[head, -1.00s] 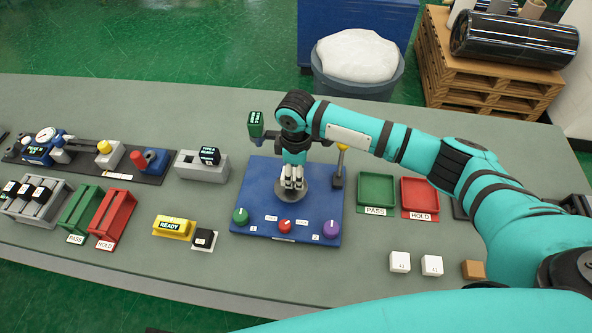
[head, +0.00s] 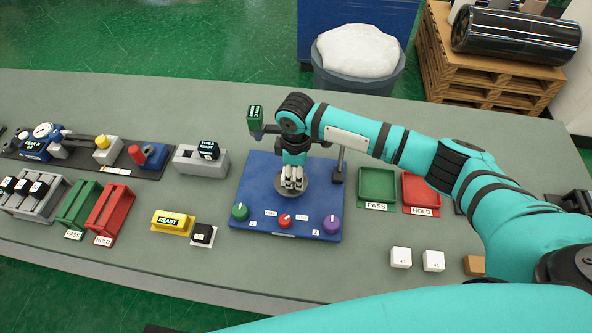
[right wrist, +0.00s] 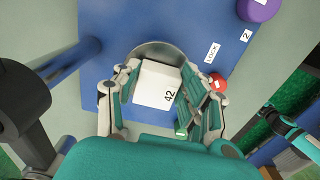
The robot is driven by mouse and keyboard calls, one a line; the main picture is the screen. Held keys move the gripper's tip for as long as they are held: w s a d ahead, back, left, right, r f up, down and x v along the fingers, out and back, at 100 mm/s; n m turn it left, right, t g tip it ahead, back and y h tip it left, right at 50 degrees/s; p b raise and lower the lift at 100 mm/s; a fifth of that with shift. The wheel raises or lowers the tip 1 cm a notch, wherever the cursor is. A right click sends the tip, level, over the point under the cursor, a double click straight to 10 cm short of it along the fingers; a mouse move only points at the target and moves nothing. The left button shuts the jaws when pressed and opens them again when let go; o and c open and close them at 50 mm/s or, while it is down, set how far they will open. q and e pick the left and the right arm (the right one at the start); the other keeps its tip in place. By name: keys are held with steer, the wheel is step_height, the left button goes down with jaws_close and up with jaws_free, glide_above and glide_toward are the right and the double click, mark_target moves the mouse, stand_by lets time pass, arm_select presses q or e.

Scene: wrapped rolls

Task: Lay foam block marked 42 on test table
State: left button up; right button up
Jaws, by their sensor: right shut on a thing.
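My right gripper (head: 292,186) points down over the round grey disc (head: 305,190) of the blue test device (head: 265,185). In the right wrist view the gripper (right wrist: 158,98) is shut on the white foam block marked 42 (right wrist: 155,84), with a finger on each side. The block is over the grey disc (right wrist: 148,48); I cannot tell whether it touches it. In the head view the fingers largely hide the block. My left gripper is not in view.
Green, red and purple knobs line the device's front edge. Two white blocks (head: 401,258) (head: 433,261) and a brown block (head: 474,265) lie at right. A green PASS tray (head: 377,186) and red HOLD tray (head: 420,192) are beyond. A post (head: 338,168) stands beside the disc.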

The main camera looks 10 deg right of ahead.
steer(key=o, duration=1)
step_height(320, 180, up, 12)
steer(key=shift+f, duration=0.1)
stand_by(0.5)
